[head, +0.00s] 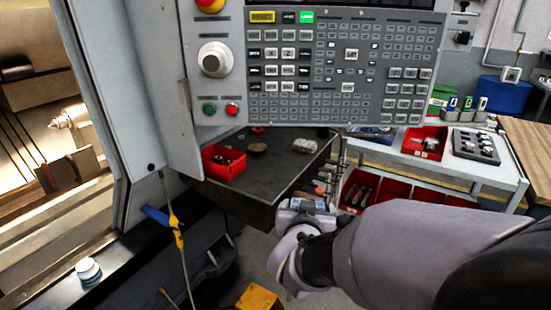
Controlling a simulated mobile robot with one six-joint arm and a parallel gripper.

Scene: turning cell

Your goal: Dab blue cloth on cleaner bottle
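My arm reaches in from the right, and my gripper (302,207) is at the front right edge of the dark tray table. Its fingers point away from the camera and are mostly hidden by its own body, so I cannot tell whether they are open or shut. A small light-blue patch shows at the gripper; I cannot tell whether it is cloth. No blue cloth can be made out clearly. A small white container with a teal band (88,270) stands on the machine ledge at lower left, far from my gripper; I cannot tell whether it is the cleaner bottle.
The control panel (330,65) hangs above the dark table (270,175), which holds a red bin (222,163) and a grey lump (304,146). A white cart (508,172) with red bins stands right.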

